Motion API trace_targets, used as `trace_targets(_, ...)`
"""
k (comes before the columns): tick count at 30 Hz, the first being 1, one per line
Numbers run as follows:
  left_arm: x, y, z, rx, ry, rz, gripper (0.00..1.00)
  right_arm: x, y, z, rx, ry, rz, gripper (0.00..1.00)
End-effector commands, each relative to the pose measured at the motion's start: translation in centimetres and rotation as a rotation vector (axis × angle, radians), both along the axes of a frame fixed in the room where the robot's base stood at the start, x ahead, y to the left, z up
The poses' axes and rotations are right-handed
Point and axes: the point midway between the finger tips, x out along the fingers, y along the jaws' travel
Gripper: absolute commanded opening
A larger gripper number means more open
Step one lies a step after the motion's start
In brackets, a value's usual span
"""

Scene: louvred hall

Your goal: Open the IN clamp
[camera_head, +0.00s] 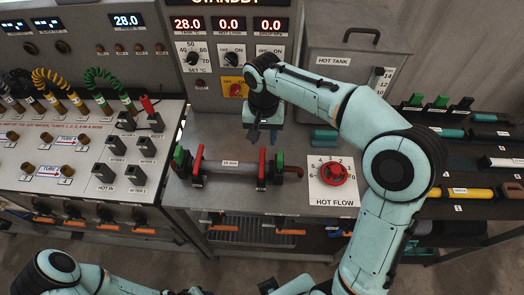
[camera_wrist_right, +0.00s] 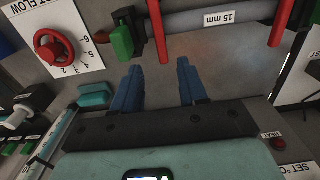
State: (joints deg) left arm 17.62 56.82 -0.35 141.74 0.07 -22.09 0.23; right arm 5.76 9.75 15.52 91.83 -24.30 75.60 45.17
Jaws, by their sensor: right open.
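A grey tube (camera_head: 232,168) labelled 15 mm lies across the bench between two clamps; it also shows in the right wrist view (camera_wrist_right: 198,22). The left clamp (camera_head: 180,160) has a green block and a red lever (camera_head: 198,163). The right clamp (camera_head: 280,160) has a green block (camera_wrist_right: 122,42) and a red lever (camera_head: 262,165). I cannot read which clamp is marked IN. My right gripper (camera_head: 263,134) is open and empty, above and behind the tube near the right clamp. Its blue fingers (camera_wrist_right: 158,85) are apart in the wrist view. My left gripper is out of view.
A red HOT FLOW knob (camera_head: 334,173) on a white plate is right of the clamps. Behind stand the control panel (camera_head: 235,60) and hot tank (camera_head: 345,90). A sloped panel with hoses (camera_head: 80,150) is at left, a tool rack (camera_head: 470,165) at right.

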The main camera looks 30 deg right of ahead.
Motion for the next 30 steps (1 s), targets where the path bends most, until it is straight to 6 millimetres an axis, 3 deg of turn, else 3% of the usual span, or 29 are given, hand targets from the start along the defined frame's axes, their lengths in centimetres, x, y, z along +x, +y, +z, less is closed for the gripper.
trace_targets(3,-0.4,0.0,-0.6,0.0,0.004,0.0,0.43,-0.1,0.0,-2.9,0.0,0.005,0.001,0.43)
trace_targets(10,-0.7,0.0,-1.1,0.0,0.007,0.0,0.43,0.0,0.0,-6.5,-0.001,0.003,0.001,0.43)
trace_targets(15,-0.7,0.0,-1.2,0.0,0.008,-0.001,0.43,0.0,0.0,-7.7,-0.001,0.001,0.001,0.43)
trace_targets(24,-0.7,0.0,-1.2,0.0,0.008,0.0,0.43,0.1,0.0,-7.8,0.0,-0.001,0.001,0.43)
trace_targets(26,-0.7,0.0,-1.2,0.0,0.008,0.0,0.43,0.1,0.0,-7.8,0.0,-0.001,0.001,0.26)
trace_targets(28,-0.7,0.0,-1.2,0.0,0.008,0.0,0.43,0.1,0.0,-7.8,0.0,-0.001,0.001,0.04)
trace_targets(30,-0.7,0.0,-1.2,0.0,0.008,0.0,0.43,0.1,0.0,-7.8,0.0,-0.001,0.001,0.0)
